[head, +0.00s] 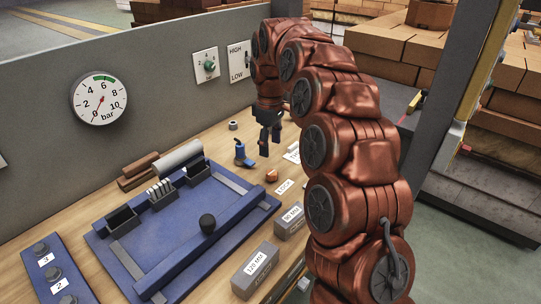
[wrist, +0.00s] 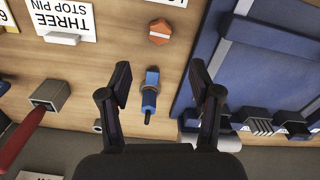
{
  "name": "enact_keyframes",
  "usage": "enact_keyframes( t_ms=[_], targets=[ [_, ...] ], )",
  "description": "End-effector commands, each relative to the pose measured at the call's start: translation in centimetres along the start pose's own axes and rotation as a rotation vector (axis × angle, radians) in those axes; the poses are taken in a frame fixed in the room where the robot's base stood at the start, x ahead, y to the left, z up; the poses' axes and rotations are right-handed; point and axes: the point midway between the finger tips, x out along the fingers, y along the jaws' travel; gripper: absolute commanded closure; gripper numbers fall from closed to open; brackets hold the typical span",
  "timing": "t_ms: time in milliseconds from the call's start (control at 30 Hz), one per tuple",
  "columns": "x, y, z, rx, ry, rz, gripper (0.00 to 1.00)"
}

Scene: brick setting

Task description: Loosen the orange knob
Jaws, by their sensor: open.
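The orange knob (head: 272,175) is small and faceted and sits on the wooden bench, beside a LOCK label. In the wrist view the orange knob (wrist: 160,32) lies beyond my fingertips, near the top centre. My gripper (head: 264,145) hangs pointing down above the bench, behind the knob in the head view. In the wrist view my gripper (wrist: 160,68) has its two fingers spread apart with nothing held. A blue upright fitting (wrist: 150,92) shows between the fingers, below the knob in that view. It also stands left of my gripper (head: 241,153) in the head view.
A blue fixture plate (head: 120,255) with a bar and black knob fills the bench left of the gripper. Grey gauge blocks (head: 255,268) stand at the front. A grey panel (head: 150,75) with a pressure gauge (head: 99,99) and switches rises behind.

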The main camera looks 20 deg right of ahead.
Motion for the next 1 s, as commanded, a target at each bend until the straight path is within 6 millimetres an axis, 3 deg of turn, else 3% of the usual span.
enact_keyframes(
  t_ms=[233,667,867,1000],
  targets=[
    [-1.8,0.0,0.0,0.002,0.001,0.0,0.37],
    [-2.0,-0.1,0.1,0.002,0.001,-0.002,0.37],
    [-2.9,-1.9,1.2,0.029,0.0,-0.013,0.37],
    [-3.9,-4.3,2.8,0.07,-0.001,-0.023,0.37]
  ],
)
